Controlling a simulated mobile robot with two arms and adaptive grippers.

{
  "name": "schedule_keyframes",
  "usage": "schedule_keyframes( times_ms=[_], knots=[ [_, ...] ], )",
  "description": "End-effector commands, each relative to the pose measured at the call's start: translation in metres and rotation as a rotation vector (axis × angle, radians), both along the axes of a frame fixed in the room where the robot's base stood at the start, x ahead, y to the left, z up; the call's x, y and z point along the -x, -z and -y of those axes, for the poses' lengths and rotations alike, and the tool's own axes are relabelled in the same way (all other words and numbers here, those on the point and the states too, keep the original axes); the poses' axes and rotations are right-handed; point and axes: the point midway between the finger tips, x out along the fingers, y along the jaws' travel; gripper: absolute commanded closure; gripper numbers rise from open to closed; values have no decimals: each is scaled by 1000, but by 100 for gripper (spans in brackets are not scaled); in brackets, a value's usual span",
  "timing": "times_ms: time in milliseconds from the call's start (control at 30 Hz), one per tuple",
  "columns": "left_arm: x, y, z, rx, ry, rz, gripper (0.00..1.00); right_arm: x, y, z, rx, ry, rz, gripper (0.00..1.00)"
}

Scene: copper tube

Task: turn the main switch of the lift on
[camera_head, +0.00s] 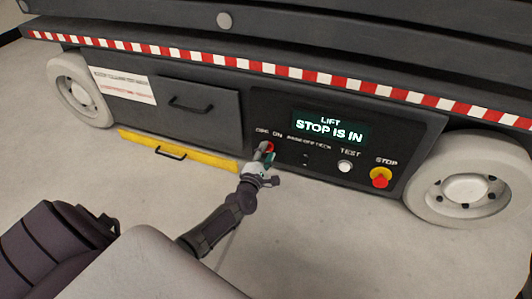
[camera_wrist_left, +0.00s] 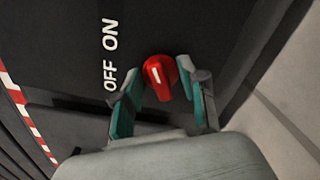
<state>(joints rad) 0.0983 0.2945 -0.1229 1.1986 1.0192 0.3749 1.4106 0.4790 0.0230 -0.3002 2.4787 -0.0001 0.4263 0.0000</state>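The main switch is a red knob (camera_wrist_left: 160,77) with a white mark, on the dark panel beside the OFF and ON lettering in the left wrist view. I cannot tell surely which word the mark points to. In the head view only a small part of the red knob (camera_head: 270,147) shows behind my gripper. My left gripper (camera_wrist_left: 161,82) is open, with one finger on each side of the knob; contact is not clear. It also shows in the head view (camera_head: 264,155) at the panel. My right gripper is not in view.
The display (camera_head: 330,127) reads "LIFT STOP IS IN". To the right of the switch are a white TEST button (camera_head: 345,167) and a red STOP button (camera_head: 380,180) on yellow. A yellow bar (camera_head: 180,152) juts out low on the left. Wheels flank the panel; the floor is clear.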

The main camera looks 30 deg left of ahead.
Motion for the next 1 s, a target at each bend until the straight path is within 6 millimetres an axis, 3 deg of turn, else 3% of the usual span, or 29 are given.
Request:
schedule_keyframes(
  times_ms=[333, 800, 1000],
  knots=[
    [10, 1, 3, 3, 0, 0, 58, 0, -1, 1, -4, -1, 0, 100],
    [99, 1, 24, 2, 0, -2, 58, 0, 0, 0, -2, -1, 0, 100],
    [115, 0, 28, 1, -1, 0, 58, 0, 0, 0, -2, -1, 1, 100]
  ],
)
